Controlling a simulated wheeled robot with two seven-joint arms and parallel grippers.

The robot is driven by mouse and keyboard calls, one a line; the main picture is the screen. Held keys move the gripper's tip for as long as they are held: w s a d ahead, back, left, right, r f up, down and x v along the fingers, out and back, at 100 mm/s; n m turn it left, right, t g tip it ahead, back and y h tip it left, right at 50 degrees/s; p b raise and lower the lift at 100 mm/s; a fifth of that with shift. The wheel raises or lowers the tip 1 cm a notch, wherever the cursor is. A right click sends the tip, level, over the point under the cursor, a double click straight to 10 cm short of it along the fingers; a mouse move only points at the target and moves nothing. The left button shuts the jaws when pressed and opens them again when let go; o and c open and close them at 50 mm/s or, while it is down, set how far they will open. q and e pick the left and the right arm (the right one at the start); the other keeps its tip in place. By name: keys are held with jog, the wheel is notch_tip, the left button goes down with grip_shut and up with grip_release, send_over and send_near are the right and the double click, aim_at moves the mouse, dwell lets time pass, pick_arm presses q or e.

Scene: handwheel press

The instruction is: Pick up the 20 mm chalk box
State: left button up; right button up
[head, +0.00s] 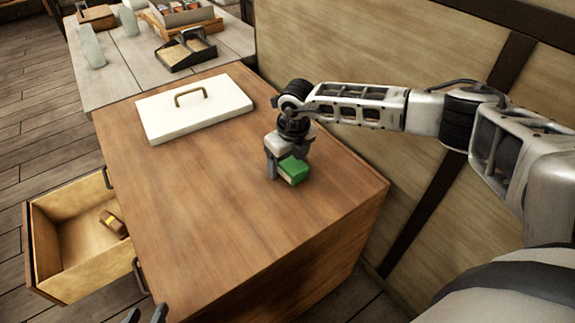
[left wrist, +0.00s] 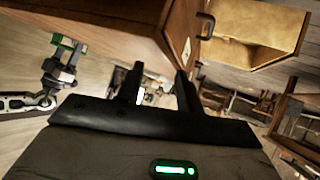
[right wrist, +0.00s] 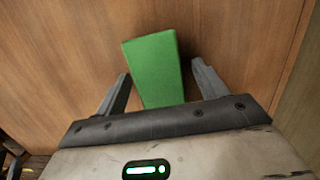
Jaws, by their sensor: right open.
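The chalk box is a small green block (head: 293,170) with a pale side, on the brown wooden cabinet top. In the right wrist view the green box (right wrist: 155,68) lies partly between the two fingers, with a gap to the finger at right. My right gripper (head: 284,172) is open and low over the cabinet top at the box. In the right wrist view the right gripper (right wrist: 160,88) has its fingers apart. I cannot tell whether the left finger touches the box. My left gripper (head: 146,315) is open and empty near the cabinet's front left; it also shows in the left wrist view (left wrist: 160,80).
A white lid-like panel (head: 193,108) with a brass handle lies on the cabinet top behind the box. An open drawer (head: 75,215) holds a small brown object (head: 113,223). A grey table (head: 115,65) with trays stands behind. A wooden wall (head: 350,45) is at right.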

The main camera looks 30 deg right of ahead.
jog(key=c, duration=1.1)
jog(key=shift+r, duration=0.15)
